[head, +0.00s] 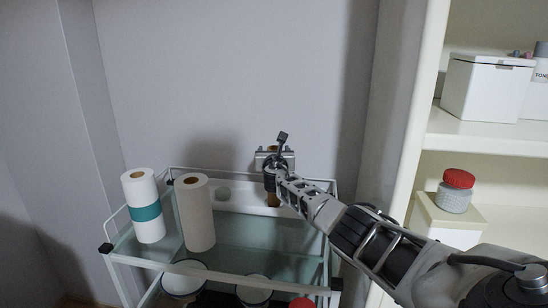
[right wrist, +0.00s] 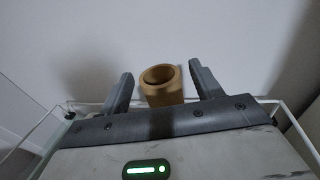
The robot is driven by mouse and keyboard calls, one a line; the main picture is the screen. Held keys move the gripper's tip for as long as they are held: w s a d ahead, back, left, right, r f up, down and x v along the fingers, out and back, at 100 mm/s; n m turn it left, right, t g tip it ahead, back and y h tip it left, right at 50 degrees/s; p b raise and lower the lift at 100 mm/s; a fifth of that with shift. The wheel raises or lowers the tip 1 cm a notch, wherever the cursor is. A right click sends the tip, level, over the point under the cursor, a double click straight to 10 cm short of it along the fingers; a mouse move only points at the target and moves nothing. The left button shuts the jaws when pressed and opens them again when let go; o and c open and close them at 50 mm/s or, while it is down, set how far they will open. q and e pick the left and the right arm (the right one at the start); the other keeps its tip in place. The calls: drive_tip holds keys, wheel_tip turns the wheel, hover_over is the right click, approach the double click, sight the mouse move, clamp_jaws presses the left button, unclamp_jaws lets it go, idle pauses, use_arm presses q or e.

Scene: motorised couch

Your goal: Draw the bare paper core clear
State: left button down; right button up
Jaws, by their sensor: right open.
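The bare paper core (right wrist: 163,92), a brown tube with an open round end, stands between the two fingers of my right gripper (right wrist: 161,70) in the right wrist view. The fingers are spread, with a gap visible on both sides of the core. My left gripper is in neither view.
A glass-shelved cart (head: 262,232) stands below. On it are a paper roll with a teal band (head: 134,190) and a plain roll (head: 197,215). Bowls (head: 184,280) sit lower. A shelf unit (head: 470,133) with a white box (head: 487,87) and a red-lidded jar (head: 454,199) is at right.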

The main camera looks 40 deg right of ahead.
drive_tip(key=shift+w+d, duration=0.15)
drive_tip(key=shift+w, duration=0.05)
drive_tip(key=c, duration=1.1)
drive_tip(key=shift+o, duration=0.2)
drive_tip(key=shift+r, duration=0.1)
